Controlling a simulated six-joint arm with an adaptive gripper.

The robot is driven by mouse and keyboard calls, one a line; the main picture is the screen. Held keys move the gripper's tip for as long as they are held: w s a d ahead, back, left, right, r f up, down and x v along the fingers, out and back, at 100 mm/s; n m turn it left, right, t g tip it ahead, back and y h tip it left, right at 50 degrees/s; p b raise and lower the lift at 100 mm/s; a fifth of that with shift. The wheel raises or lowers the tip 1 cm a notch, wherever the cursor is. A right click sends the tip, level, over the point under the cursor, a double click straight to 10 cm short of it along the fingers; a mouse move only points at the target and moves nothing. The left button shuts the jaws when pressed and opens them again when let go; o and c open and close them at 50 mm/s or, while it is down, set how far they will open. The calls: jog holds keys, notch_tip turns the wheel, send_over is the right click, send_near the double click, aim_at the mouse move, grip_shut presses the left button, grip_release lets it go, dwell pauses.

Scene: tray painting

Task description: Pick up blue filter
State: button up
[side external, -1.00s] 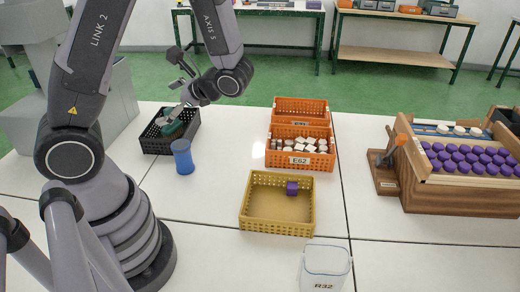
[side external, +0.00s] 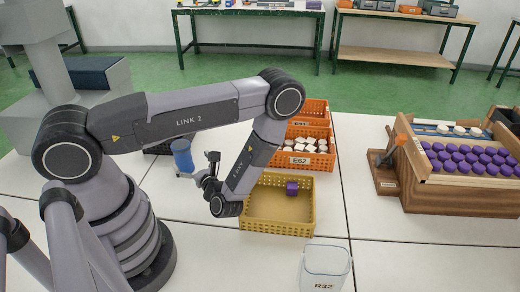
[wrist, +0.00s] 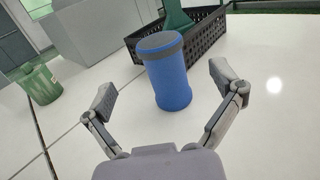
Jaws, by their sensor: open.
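The blue filter (side external: 182,155) is a blue cylinder with a grey band near its top. It stands upright on the white table in front of the black crate. In the wrist view the blue filter (wrist: 167,75) is ahead of my gripper (wrist: 167,92), between the two spread fingers. My gripper also shows in the side external view (side external: 196,168), low beside the filter on its right. The jaws are open, and in the wrist view there is a gap between the filter and each finger.
The black crate (wrist: 206,42) holds a green item behind the filter. A yellow crate (side external: 279,227) with a purple block and an orange crate (side external: 327,163) with white pieces stand to the right. A wooden rack (side external: 450,198) is at far right. The front table is mostly clear.

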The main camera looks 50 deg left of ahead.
aim_at(185, 155)
jog(key=shift+a+f, duration=0.6)
jog(key=shift+w+a, duration=0.15)
jog(key=shift+a, duration=3)
